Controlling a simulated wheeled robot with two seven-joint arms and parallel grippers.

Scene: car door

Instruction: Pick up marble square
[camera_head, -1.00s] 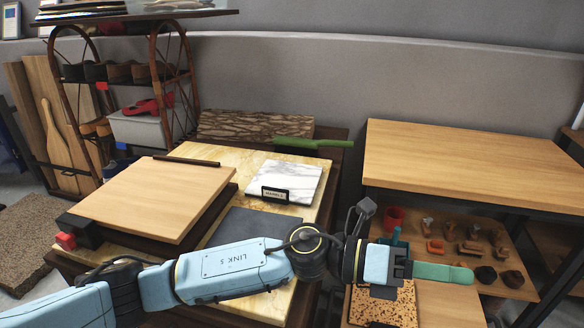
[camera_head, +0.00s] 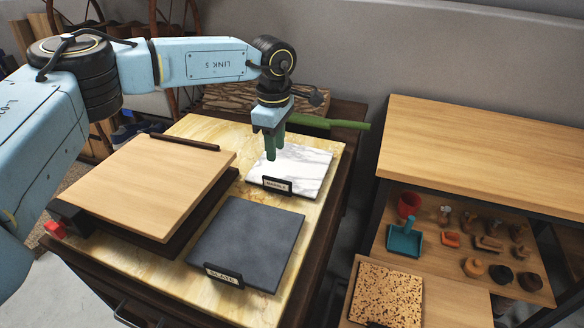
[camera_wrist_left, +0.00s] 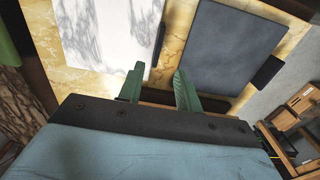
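The marble square (camera_head: 310,168) is a white slab with grey veins, lying flat on the yellow stone-patterned tabletop behind a small black label stand (camera_head: 277,185). It also shows at the upper left of the left wrist view (camera_wrist_left: 100,38). My left gripper (camera_head: 272,152) points down at the slab's left part, with its green fingers empty. In the left wrist view its fingertips (camera_wrist_left: 156,72) are spread apart, one overlapping the slab's edge in the picture. I cannot tell the exact height above the slab. My right gripper is not in view.
A dark slate square (camera_head: 250,240) with its label lies in front of the marble. A raised wooden board (camera_head: 155,180) stands to the left. A bark-covered block and a green bar (camera_head: 345,124) lie behind. A wooden table (camera_head: 480,150) stands at the right.

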